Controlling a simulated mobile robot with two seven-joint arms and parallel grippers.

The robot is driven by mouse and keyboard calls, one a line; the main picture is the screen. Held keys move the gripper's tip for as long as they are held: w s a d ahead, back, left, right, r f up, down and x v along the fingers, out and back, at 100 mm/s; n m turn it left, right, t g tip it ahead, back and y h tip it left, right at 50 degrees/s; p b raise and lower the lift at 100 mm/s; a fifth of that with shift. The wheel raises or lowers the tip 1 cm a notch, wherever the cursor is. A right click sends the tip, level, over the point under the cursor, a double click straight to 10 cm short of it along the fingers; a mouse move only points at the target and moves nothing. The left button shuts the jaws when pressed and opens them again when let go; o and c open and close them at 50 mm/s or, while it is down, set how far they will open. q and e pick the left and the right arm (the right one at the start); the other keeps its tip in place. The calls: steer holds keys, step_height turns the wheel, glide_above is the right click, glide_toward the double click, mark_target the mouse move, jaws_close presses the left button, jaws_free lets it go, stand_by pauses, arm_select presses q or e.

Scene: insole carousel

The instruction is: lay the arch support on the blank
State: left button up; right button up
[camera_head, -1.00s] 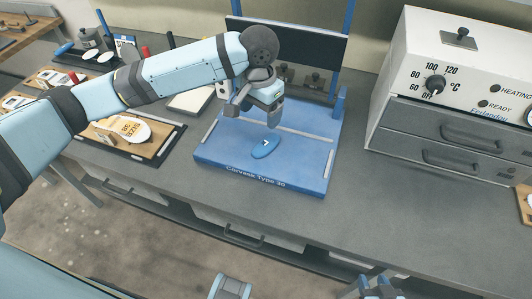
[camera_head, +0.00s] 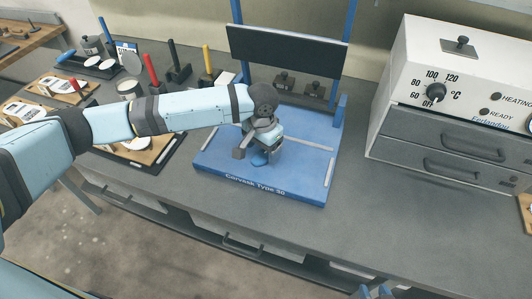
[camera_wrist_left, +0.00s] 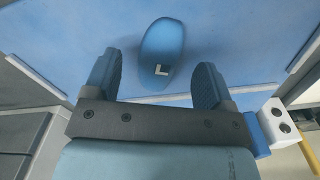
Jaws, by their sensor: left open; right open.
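A blue oval piece marked L, which looks like the arch support (camera_head: 260,160), lies on the blue board (camera_head: 222,170) labelled "Type 30". My left gripper (camera_head: 257,151) is open just above it and hides part of it in the head view. In the left wrist view the piece (camera_wrist_left: 162,48) lies ahead of and partly between the open fingers of the left gripper (camera_wrist_left: 156,78), touching neither. A pale insole-shaped piece (camera_head: 136,144) lies left of the board, partly behind my arm; I cannot tell whether it is the blank. Only the tips of my right gripper (camera_head: 375,292) show at the bottom edge.
A black panel (camera_head: 285,52) on blue posts stands behind the board. A white heating unit with drawers (camera_head: 455,115) stands on the right. Coloured-handled tools (camera_head: 175,62) and trays fill the left. The bench front (camera_head: 400,225) is clear.

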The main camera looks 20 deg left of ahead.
arm_select(q)
step_height(320, 180, down, 2)
steer(key=shift+f, duration=0.1)
steer(key=c, duration=1)
steer(key=shift+c, duration=0.2)
